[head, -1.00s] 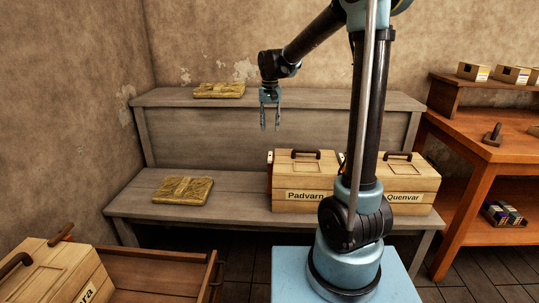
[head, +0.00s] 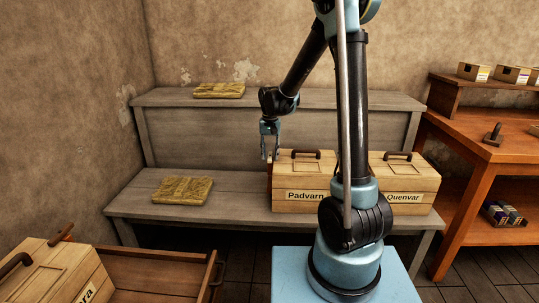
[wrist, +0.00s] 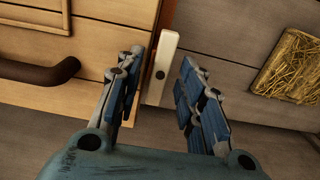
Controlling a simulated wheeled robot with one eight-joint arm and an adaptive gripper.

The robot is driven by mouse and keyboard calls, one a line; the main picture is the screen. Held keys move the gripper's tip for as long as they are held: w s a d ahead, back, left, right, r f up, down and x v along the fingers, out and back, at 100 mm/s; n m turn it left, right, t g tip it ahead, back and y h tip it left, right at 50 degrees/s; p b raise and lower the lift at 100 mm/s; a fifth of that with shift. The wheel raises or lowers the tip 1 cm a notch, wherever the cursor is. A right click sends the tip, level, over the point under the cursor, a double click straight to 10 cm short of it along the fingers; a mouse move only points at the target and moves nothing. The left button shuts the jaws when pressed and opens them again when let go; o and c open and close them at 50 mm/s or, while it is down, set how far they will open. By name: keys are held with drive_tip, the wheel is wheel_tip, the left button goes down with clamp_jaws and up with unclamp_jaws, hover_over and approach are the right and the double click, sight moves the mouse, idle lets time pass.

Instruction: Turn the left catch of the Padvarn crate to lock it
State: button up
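The Padvarn crate (head: 297,203) is a pale wooden box with a dark handle, standing on the grey bench. In the wrist view the crate (wrist: 95,45) fills the upper left, with its dark handle (wrist: 40,72) at the left. The left catch (wrist: 166,52) is a narrow cream bar with a dark pivot at the crate's end. My gripper (head: 269,158) points down over the crate's left end. In the wrist view my gripper (wrist: 159,68) is open, with one finger on each side of the catch. I cannot tell whether either finger touches it.
The Quenvar crate (head: 405,209) stands to the right, behind my arm. Straw-coloured pads lie on the bench seat (head: 183,190) and on the upper shelf (head: 219,90). Another crate (head: 50,270) is at the lower left. The bench left of the Padvarn crate is mostly clear.

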drive_tip(key=shift+f, duration=0.1)
clamp_jaws()
drive_tip(key=shift+a, duration=0.1)
drive_tip(key=shift+n, duration=0.3)
drive_tip(key=n, duration=1.7)
drive_tip(key=shift+n, duration=0.3)
